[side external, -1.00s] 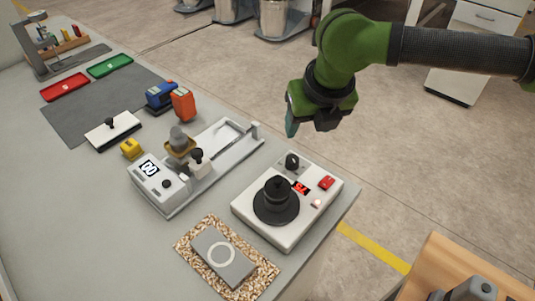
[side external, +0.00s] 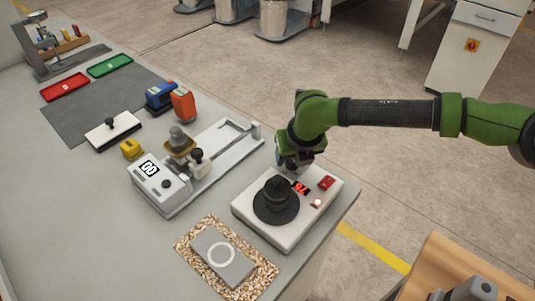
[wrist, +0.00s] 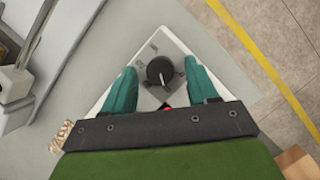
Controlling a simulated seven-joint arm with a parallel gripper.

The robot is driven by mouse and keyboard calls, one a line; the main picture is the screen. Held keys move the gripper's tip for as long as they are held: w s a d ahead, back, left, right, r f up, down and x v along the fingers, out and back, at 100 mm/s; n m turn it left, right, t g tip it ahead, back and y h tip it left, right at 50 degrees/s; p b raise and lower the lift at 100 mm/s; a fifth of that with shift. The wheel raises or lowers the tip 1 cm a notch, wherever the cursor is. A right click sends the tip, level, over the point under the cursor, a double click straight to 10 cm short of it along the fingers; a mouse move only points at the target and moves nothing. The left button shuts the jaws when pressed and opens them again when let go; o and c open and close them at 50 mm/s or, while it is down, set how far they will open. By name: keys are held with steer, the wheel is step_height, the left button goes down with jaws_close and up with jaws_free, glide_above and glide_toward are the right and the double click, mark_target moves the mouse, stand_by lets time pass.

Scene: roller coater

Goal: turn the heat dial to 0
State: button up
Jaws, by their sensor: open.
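The heat dial is a round black knob (wrist: 160,71) with a pointer bar, on top of the white heater box (side external: 312,221). In the wrist view it lies between my gripper's two teal fingers (wrist: 162,82), with a gap on each side. My gripper is open around or above the dial; I cannot tell the exact height.
A grey block on a speckled mat (side external: 183,247) lies in front. A red switch (side external: 326,183) and a small pale button (side external: 317,203) sit right of the display. The table edge is close on the right.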

steer(key=shift+w+f, duration=0.1)
steer(key=shift+f, duration=0.15)
steer(key=c, duration=1)
steer(key=shift+n, duration=0.4)
steer(key=n+y, duration=0.1)
steer(key=n, duration=0.1)
steer(key=n+g+y, duration=0.1)
steer(key=n, duration=0.2)
steer(key=shift+w+d, duration=0.1)
steer(key=shift+d, duration=0.1)
steer(key=n, duration=0.3)
steer(key=n+g+y, duration=0.1)
steer(key=n, duration=0.2)
steer(key=shift+g, duration=0.3)
steer(key=shift+y, duration=0.3)
